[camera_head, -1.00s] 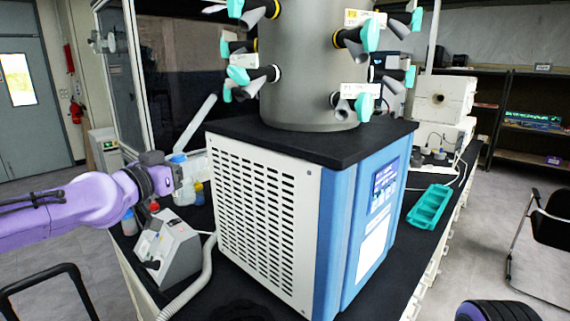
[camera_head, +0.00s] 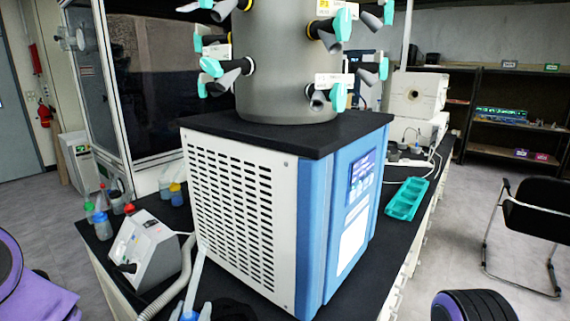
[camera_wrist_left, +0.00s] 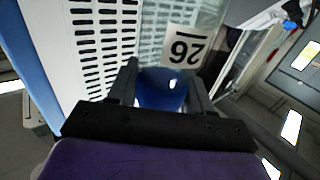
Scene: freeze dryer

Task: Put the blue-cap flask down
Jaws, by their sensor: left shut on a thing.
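The blue-cap flask's blue cap (camera_head: 188,316) and a pale tube rising from it (camera_head: 196,282) show at the bottom edge of the head view, in front of the vented white side of the freeze dryer (camera_head: 240,215). The rest of the flask is cut off below. In the left wrist view the blue cap (camera_wrist_left: 160,90) sits between the two dark fingers of my left gripper (camera_wrist_left: 160,78), shut on it. A white label reading 26 (camera_wrist_left: 185,46) shows upside down just beyond. In the head view my left gripper is mostly out of frame. My right gripper is not in view.
A grey benchtop instrument (camera_head: 148,250) with a hose (camera_head: 168,292) stands left of the dryer. Several small capped bottles (camera_head: 103,222) stand behind it. A teal tray (camera_head: 407,199) lies on the bench to the right. A black chair (camera_head: 535,215) stands on the floor at right.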

